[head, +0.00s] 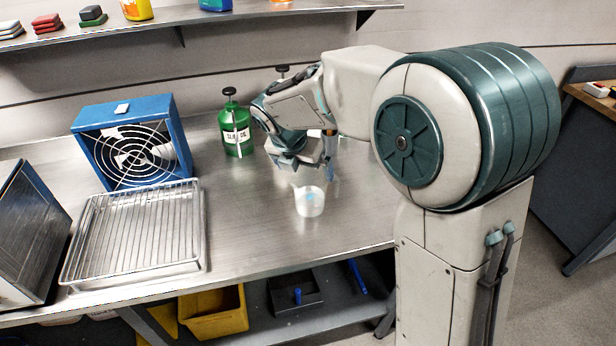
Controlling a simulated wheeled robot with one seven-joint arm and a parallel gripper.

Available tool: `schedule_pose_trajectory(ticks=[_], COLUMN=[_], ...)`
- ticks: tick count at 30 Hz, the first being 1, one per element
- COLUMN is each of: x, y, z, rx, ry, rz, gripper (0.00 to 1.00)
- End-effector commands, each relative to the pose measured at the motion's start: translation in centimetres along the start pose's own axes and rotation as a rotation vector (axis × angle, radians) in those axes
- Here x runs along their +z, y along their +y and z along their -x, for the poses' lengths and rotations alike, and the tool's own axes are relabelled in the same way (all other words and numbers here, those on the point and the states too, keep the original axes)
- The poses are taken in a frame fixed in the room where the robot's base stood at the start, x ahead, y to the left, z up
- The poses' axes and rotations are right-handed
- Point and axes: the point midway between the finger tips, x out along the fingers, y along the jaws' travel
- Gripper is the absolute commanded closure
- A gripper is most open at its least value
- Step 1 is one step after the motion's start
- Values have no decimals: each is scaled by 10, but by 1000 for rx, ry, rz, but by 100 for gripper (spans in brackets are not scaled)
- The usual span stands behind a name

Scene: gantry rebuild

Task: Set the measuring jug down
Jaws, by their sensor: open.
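The measuring jug (309,202) is a small translucent white cup with a bluish patch. It appears to stand upright on the metal workbench (255,215), right of the bench's middle. My gripper (312,178) is just above and behind the jug, fingers pointing down, and is open. The jug does not appear to be between the fingers. My wrist hides part of the fingers, so the exact gap to the jug cannot be told.
A green bottle (236,130) stands left of my wrist. A blue fan box (135,140) and a wire rack tray (135,232) take up the bench's left side. Yellow bins (213,312) sit on the lower shelf. Bare bench lies between tray and jug.

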Motion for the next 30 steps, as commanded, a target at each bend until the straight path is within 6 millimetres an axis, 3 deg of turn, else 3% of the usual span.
schedule_pose_trajectory(ticks=[6,17,20,23,30], x=[0,0,0,-4,-28], y=[0,-3,-19,-48,-130], z=[39,53,56,59,68], rx=[2,0,-2,-7,-28], ry=[-2,2,10,29,89], rz=[-1,-24,-137,-366,-1110], gripper=[0,0,0,0,0])
